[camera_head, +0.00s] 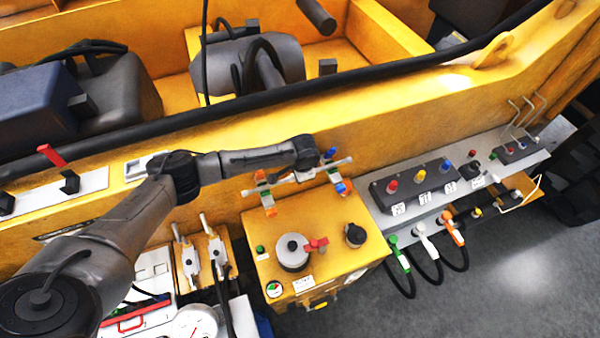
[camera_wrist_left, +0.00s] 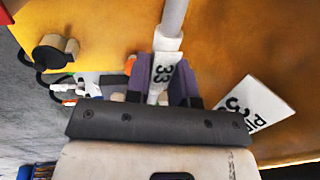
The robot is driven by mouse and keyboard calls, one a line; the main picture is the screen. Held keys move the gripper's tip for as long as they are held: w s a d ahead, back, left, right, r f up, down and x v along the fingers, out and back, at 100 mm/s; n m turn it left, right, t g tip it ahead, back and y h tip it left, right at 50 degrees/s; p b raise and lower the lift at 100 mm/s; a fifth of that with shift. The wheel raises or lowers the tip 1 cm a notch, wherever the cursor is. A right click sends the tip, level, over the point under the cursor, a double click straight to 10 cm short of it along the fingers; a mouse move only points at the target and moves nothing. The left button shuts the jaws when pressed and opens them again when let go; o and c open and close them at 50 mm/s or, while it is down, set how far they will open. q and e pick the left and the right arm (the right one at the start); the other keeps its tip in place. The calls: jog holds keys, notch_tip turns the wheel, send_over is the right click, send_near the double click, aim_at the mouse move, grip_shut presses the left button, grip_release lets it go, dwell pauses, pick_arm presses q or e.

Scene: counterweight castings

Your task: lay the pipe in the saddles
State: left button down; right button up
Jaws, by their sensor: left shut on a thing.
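The pipe is a thin pale rod (camera_head: 342,162) that runs across the top of the yellow box in the head view. In the left wrist view the pipe (camera_wrist_left: 172,20) runs away from me and carries a white label marked 33. My left gripper (camera_head: 305,172) is shut around the pipe near its middle; its purple pads grip it in the wrist view (camera_wrist_left: 165,82). My right gripper is not shown.
The yellow box (camera_head: 330,255) carries a round grey fitting (camera_head: 292,252), a red-handled valve and a black knob (camera_head: 355,235). A tall yellow wall (camera_head: 380,120) stands right behind the saddles. A grey shelf with button boxes (camera_head: 412,185) lies to the right.

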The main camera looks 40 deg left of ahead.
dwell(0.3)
pick_arm(q)
jog(key=c, duration=1.1)
grip_release()
jog(key=shift+c, duration=0.2)
jog(key=shift+o, duration=1.2)
notch_tip(320, 180, up, 14)
jog(key=s+d+b, duration=0.1)
jog(key=d+b, duration=0.1)
jog(key=shift+s+d+f+b, duration=0.15)
jog(key=shift+d+f+b, duration=0.1)
jog(key=shift+b, duration=0.1)
